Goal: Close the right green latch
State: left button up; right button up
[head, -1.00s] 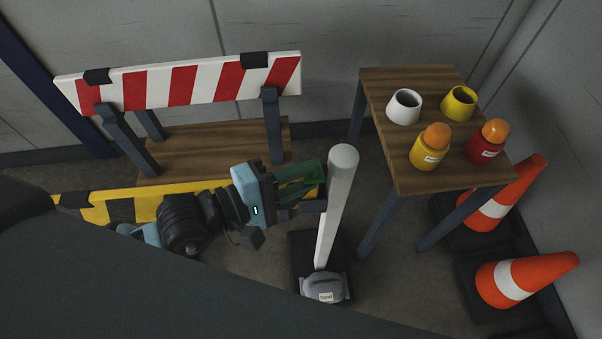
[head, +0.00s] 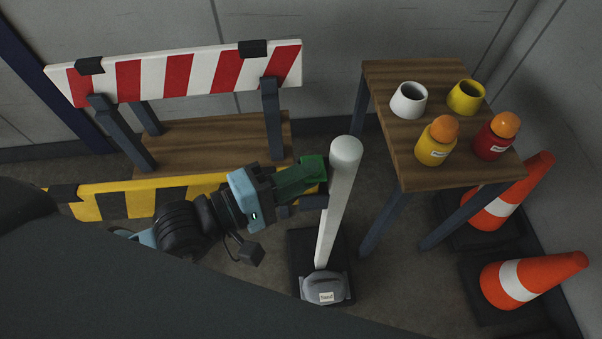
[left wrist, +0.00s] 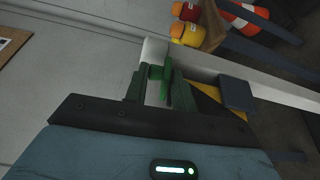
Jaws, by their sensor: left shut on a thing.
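The green latch (head: 314,167) is at the right end of the yellow and black striped board (head: 150,198), beside the top of the white post (head: 340,190). My left gripper (head: 302,177) reaches in from the left and is shut on the latch. The fingers partly hide the latch. My right gripper is in neither view.
The red and white board (head: 190,78) stands behind on dark posts. A wooden table (head: 405,165) on the right holds a white cup (head: 409,99), a yellow cup (head: 466,97) and two orange-topped jars. The post has a grey base (head: 324,287).

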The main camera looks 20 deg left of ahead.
pick_arm(q)
jog(key=shift+m+b, duration=0.5)
jog(key=shift+b, duration=0.1)
dwell(2.2)
jog(key=o, duration=0.6)
jog(key=shift+o, duration=0.9)
jog(key=shift+s+f, duration=0.1)
jog(key=shift+f, duration=0.05)
jog(key=v, duration=0.7)
jog(key=shift+s+a+f+b, duration=0.2)
jog(key=shift+s+a+b, duration=0.1)
jog(key=shift+b, duration=0.1)
